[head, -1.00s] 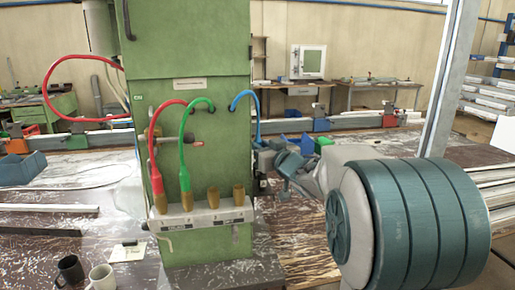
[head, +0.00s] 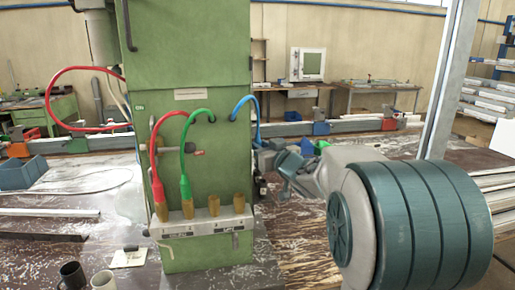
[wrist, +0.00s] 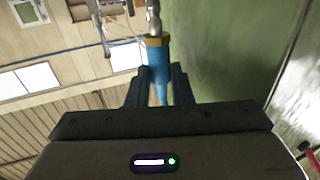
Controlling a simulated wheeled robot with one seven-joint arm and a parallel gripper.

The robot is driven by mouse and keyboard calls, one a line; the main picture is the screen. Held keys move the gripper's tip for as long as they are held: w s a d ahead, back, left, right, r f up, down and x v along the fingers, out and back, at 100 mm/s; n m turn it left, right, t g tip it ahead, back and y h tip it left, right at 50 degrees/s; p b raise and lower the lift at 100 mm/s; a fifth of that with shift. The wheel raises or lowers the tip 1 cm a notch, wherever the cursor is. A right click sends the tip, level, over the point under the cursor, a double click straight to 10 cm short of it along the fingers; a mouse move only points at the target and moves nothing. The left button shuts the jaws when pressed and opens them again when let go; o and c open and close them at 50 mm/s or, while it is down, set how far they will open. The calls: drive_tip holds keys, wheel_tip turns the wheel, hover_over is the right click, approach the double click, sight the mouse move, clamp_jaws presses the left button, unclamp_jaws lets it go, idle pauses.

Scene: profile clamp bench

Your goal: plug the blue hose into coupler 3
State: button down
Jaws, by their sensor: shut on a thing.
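My gripper (wrist: 159,76) is shut on the blue hose's plug (wrist: 158,57), which has a blue sleeve, a brass collar and a metal tip beyond the fingers. In the head view the blue hose (head: 247,98) arcs from the green machine down to my gripper (head: 262,172), right of the coupler block (head: 205,228); the plug is hardly visible there. The block bears a row of brass couplers. The red hose's plug (head: 158,192) sits in the first from the left, the green hose's (head: 185,187) in the second. The third coupler (head: 213,203) and the fourth (head: 238,203) are empty.
The green machine column (head: 190,65) stands directly left of my gripper. A blue bin (head: 22,173) is at the far left. A grey upright post (head: 446,80) rises behind my arm.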

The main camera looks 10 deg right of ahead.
drive_tip(key=shift+s, duration=0.1)
drive_tip(key=s+p, duration=0.1)
drive_tip(key=s, duration=1.9)
drive_tip(key=shift+s, duration=0.4)
idle(2.2)
drive_tip(key=shift+a, duration=0.1)
